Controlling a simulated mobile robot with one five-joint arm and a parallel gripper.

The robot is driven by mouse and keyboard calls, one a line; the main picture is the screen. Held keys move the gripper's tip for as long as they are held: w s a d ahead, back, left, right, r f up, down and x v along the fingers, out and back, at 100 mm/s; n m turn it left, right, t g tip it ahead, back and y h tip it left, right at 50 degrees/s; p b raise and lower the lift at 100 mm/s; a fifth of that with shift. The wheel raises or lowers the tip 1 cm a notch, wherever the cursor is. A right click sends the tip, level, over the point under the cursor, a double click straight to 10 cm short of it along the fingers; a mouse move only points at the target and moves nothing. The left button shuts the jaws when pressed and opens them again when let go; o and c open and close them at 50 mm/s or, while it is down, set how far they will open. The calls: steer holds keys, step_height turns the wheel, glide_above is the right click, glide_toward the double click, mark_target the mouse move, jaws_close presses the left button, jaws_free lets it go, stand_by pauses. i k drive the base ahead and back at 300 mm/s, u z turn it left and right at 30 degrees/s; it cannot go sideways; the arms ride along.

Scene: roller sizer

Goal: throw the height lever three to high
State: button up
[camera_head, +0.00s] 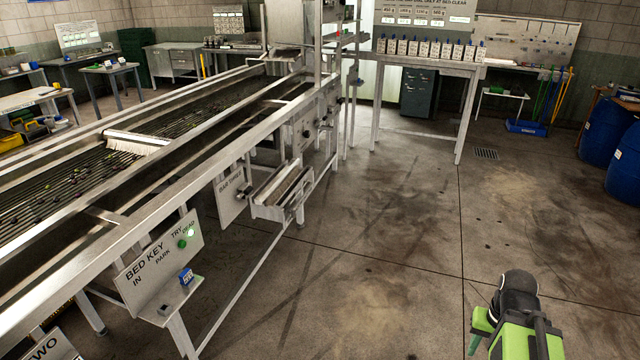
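No lever marked as height lever three can be made out in the head view. The roller sizer (95,240), a long metal machine with dark bars, runs from the lower left to the back centre. A plate partly reading "TWO" (52,346) is cut off at the lower left corner. A second plate with small lettering (231,192) hangs on the machine's side, with a dark knob beside it. Part of my green and black arm (520,338) shows at the lower right, but its fingertips cannot be seen.
A "BED KEY" plate (150,262) with a green button and a small blue block (186,277) juts from the sizer's near side. A metal tray (281,192) sticks out farther along. Blue barrels (607,130) stand at the right. The concrete floor (400,250) between is clear.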

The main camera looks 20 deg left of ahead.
mark_target(249, 189)
steer(key=z, duration=0.05)
steer(key=i, duration=1.5)
steer(key=z, duration=0.05)
steer(key=k, duration=0.15)
steer(key=u, duration=3.5)
steer(key=i, duration=1.15)
steer(key=u, duration=0.3)
